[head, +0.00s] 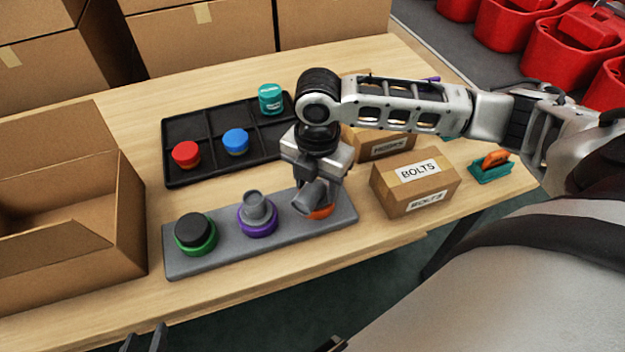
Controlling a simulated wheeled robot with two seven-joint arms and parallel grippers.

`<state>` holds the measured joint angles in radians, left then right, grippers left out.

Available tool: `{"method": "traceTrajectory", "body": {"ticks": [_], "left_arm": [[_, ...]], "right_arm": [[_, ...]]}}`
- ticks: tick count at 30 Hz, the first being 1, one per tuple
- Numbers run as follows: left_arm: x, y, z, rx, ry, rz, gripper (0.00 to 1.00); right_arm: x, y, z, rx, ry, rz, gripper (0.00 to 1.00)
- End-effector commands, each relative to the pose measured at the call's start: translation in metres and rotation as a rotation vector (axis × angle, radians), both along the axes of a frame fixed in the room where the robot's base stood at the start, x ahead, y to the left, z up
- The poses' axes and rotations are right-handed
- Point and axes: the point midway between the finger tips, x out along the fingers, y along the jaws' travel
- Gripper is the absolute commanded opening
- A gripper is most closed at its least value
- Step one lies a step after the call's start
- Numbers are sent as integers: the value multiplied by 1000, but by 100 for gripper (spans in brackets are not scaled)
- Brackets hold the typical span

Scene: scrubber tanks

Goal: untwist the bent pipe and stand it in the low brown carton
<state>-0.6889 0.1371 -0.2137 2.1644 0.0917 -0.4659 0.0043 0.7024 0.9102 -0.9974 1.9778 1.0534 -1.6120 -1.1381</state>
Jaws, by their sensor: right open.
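The bent pipe (308,199) is a grey elbow on an orange ring (321,212) at the right end of a grey base plate (215,251). My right gripper (316,180) points down over it, open, with its fingers at the pipe's upper part. Whether they touch it is hard to tell. The low brown carton (132,215) stands open at the left of the table, and the part of its inside in view is empty. My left gripper (145,340) shows only as two fingertips at the bottom edge, apart and empty.
The plate also holds a grey pipe on a purple ring (257,221) and a black cap on a green ring (195,237). Behind is a black tray (177,181) with red, blue and teal lids. A BOLTS box (416,182) stands close right of the plate.

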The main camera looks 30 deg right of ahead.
Motion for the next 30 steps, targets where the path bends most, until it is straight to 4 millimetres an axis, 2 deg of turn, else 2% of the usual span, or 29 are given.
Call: {"method": "traceTrajectory", "body": {"ticks": [4, 5, 9, 10, 16, 30], "left_arm": [[0, 0, -1, 0, 0, 0, 36], [0, 0, -1, -1, 0, 1, 36], [0, 0, -1, -1, -1, 1, 36], [0, 0, -1, -1, -1, 1, 36], [0, 0, 1, -1, -1, 1, 36], [0, 0, 18, -1, -1, 1, 36]], "right_arm": [[-1, 1, -4, 1, 5, 0, 51], [-2, 1, -4, 0, 6, 0, 48], [-2, 1, -5, 1, 6, 0, 9], [-2, 1, -5, 1, 6, 0, 4], [-2, 1, -5, 1, 9, 5, 3], [-3, 2, -6, 2, 10, 116, 4]]}}
